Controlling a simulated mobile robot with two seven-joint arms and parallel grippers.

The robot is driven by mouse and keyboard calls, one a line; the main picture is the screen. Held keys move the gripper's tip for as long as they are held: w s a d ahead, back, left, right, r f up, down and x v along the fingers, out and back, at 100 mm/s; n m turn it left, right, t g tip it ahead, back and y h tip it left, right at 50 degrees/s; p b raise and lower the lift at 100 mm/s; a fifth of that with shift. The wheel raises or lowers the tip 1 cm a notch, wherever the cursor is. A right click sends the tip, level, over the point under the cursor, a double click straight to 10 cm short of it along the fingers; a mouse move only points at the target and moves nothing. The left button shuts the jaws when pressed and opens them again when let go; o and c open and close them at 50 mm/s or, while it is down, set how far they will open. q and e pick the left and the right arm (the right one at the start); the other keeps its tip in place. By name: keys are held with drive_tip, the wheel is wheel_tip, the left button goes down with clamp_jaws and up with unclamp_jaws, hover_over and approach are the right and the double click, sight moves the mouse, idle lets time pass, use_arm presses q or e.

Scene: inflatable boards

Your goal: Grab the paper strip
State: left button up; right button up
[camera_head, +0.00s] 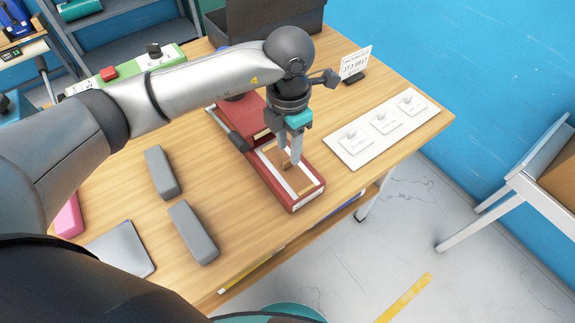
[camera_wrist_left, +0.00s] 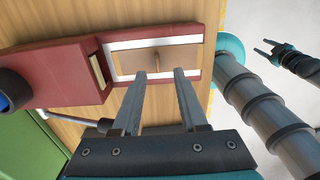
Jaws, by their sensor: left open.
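A long red box (camera_head: 296,204) lies near the front right table edge. I cannot tell for sure which of these is the paper strip. My left gripper (camera_head: 289,160) points down over this top, its fingers apart and empty. A small dark pronged shape, perhaps my right gripper (camera_wrist_left: 268,48), shows at upper right.
A second red box (camera_head: 241,113) adjoins behind. A white board (camera_head: 381,127) with several small cards lies to the right, a sign (camera_head: 355,62) behind it. Grey blocks (camera_head: 160,172) and a grey plate (camera_head: 120,248) lie left. Bare wood separates them from the box.

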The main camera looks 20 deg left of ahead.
sight(288, 161)
use_arm(q)
wheel_tip(288, 161, down, 5)
drive_tip(key=shift+w+a+r, duration=0.1)
drive_tip(key=shift+a, duration=0.05)
clamp_jaws()
idle(0.4)
